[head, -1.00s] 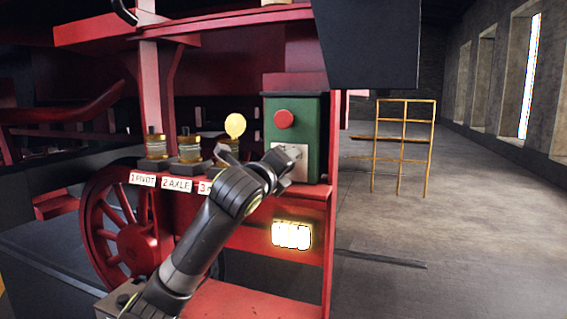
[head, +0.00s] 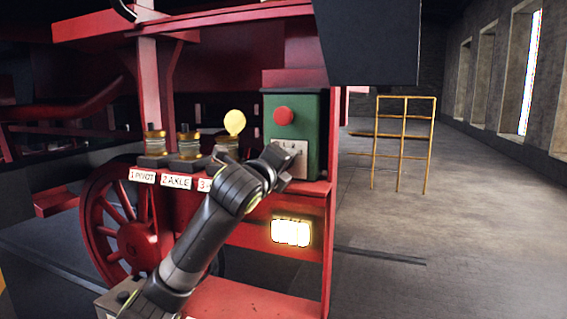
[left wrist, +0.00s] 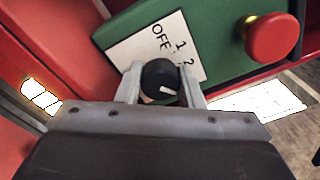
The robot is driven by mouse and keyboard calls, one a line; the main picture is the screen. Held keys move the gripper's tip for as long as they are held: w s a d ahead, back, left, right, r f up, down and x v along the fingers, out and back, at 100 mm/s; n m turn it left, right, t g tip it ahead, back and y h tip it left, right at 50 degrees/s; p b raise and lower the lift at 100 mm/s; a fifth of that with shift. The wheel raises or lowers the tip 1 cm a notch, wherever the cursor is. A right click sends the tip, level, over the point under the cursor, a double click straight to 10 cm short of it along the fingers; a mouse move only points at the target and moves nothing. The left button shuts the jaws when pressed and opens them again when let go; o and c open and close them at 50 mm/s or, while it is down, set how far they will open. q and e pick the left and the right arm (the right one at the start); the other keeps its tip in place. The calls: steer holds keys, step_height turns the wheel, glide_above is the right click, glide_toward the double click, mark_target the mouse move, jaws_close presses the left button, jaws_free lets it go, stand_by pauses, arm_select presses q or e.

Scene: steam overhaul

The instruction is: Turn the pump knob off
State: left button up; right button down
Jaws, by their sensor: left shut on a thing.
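The green pump box (head: 306,135) stands on the red frame in the head view, with a red round button (head: 284,116) on its front. Below the button is a white label plate (head: 291,151). In the left wrist view the plate (left wrist: 135,46) reads OFF, 1 and 2. The black round knob (left wrist: 160,79) sits at the plate's lower edge there, its white pointer mark aimed to the lower right of the picture, away from the word OFF. My left gripper (left wrist: 163,84) is shut on the knob, one finger on each side. In the head view my left gripper (head: 285,163) hides the knob.
Several brass oilers (head: 190,145) with number labels stand left of the box, close to my left arm. A yellow round lamp (head: 235,122) is beside the box. A glowing lamp (head: 291,232) is below. A yellow rack (head: 403,145) stands on open floor to the right.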

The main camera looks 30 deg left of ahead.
arm_select(q)
steer(key=n, duration=1.2)
steer(key=shift+f+y, duration=0.1)
steer(key=shift+y, duration=0.2)
steer(key=n+b, duration=0.1)
steer(key=n, duration=0.4)
steer(key=shift+n+y, duration=0.3)
steer(key=shift+n, duration=0.1)
steer(key=n+b, duration=0.1)
steer(key=n, duration=0.4)
steer(key=shift+f+n, duration=0.1)
steer(key=shift+n, duration=0.2)
steer(key=o, duration=1)
steer(key=shift+c, duration=0.2)
